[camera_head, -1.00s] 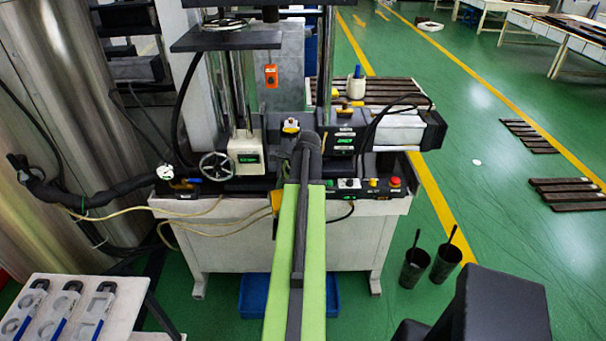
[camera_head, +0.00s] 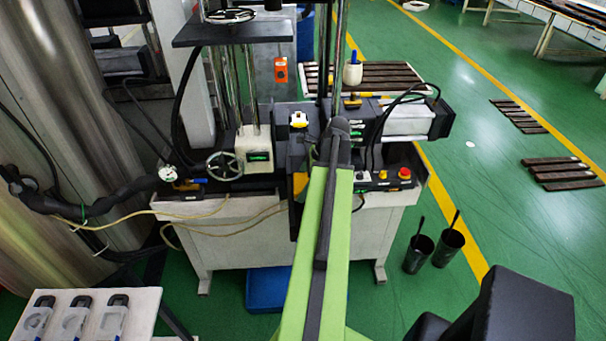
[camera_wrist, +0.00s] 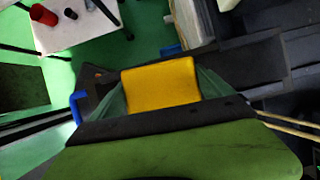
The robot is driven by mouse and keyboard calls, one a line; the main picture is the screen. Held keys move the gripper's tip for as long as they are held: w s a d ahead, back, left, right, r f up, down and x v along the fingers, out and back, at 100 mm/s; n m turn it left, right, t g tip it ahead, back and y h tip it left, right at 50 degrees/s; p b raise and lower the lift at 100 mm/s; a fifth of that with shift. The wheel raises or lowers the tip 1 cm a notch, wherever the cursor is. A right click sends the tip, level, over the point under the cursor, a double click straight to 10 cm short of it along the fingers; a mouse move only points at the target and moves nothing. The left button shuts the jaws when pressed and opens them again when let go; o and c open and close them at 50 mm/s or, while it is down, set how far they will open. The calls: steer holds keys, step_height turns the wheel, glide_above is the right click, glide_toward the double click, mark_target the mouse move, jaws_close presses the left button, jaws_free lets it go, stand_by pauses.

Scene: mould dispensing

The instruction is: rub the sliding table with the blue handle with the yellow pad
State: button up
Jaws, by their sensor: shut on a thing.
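The yellow pad (camera_wrist: 160,83) fills the middle of the wrist view, with my gripper (camera_wrist: 162,98) shut on it, one greenish finger on each side. In the head view only a bit of yellow (camera_head: 299,184) shows beside my arm, at the machine's front; most of my gripper is hidden there. A dark grey sliding surface (camera_wrist: 245,60) lies behind the pad in the wrist view, with a blue handle (camera_wrist: 76,106) at its left end. I cannot tell whether the pad touches it.
A handwheel (camera_head: 224,165) and a control panel with a red button (camera_head: 404,173) flank my arm. A black hose (camera_head: 90,205) and pale cables cross the left. Two black bins (camera_head: 419,254) stand on the floor at right. A white side table (camera_head: 145,300) is at lower left.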

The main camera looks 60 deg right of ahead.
steer(key=shift+m+t, duration=0.4)
steer(key=shift+t, duration=0.1)
steer(key=r, duration=0.1)
steer(key=r+p, duration=0.1)
steer(key=r, duration=0.2)
steer(key=shift+s+a+r, duration=0.1)
steer(key=shift+s+r, duration=0.05)
steer(key=shift+s, duration=0.1)
steer(key=shift+w+f, duration=0.1)
steer(key=shift+f, duration=0.25)
step_height(320, 180, down, 6)
steer(key=b, duration=0.6)
steer(key=shift+f+b, duration=0.45)
steer(key=shift+b, duration=0.05)
steer(key=shift+r, duration=0.1)
steer(key=shift+w+d+r, duration=0.1)
steer(key=shift+w+d, duration=0.4)
steer(key=shift+d, duration=0.3)
steer(key=shift+w+d, duration=0.5)
steer(key=shift+d, duration=0.25)
steer(key=shift+w+d+f, duration=0.1)
steer(key=shift+w+d, duration=0.45)
steer(key=shift+d, duration=0.15)
steer(key=shift+w+d+f, duration=0.1)
steer(key=shift+w+d, duration=0.4)
steer(key=shift+d, duration=0.2)
steer(key=shift+f, duration=0.1)
steer(key=shift+f, duration=0.1)
